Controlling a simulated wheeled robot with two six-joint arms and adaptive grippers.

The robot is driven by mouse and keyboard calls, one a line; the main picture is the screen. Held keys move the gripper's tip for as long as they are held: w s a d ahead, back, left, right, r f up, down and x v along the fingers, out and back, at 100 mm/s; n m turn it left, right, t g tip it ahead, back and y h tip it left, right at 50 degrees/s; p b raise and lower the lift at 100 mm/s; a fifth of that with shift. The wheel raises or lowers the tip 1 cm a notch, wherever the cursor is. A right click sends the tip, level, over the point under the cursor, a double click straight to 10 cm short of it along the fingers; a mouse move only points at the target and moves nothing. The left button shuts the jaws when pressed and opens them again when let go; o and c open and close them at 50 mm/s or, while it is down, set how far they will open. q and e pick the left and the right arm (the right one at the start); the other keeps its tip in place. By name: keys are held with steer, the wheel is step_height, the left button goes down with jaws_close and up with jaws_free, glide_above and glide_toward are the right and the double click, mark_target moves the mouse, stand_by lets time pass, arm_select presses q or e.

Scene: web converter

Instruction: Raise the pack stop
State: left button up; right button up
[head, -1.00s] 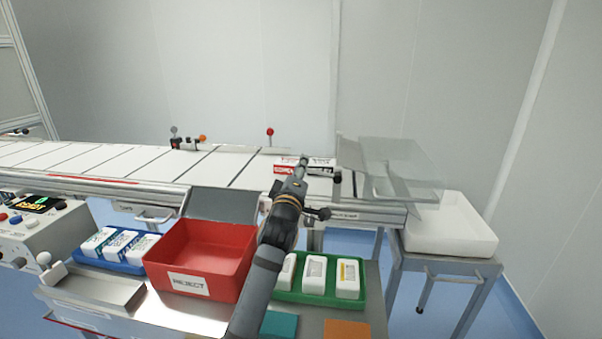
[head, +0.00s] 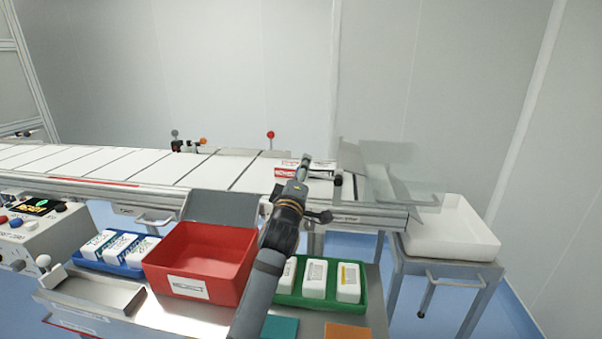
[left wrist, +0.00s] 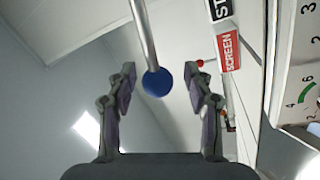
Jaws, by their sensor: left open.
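A blue ball knob (left wrist: 157,83) on a straight grey rod (left wrist: 142,32) shows in the left wrist view; I cannot confirm that it belongs to the pack stop. My left gripper (left wrist: 159,72) is open, with one finger on each side of the knob and visible gaps to it. I cannot tell the knob's depth between the fingers. The knob is not distinguishable there. My right gripper is not in view.
A clear guard (head: 400,190) stands beyond the conveyor's right end, above a white bin (head: 450,229). A red reject bin (head: 200,267) and a green tray (head: 365,298) with white packs lie below.

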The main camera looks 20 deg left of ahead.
arm_select(q)
steer(key=v, duration=1.2)
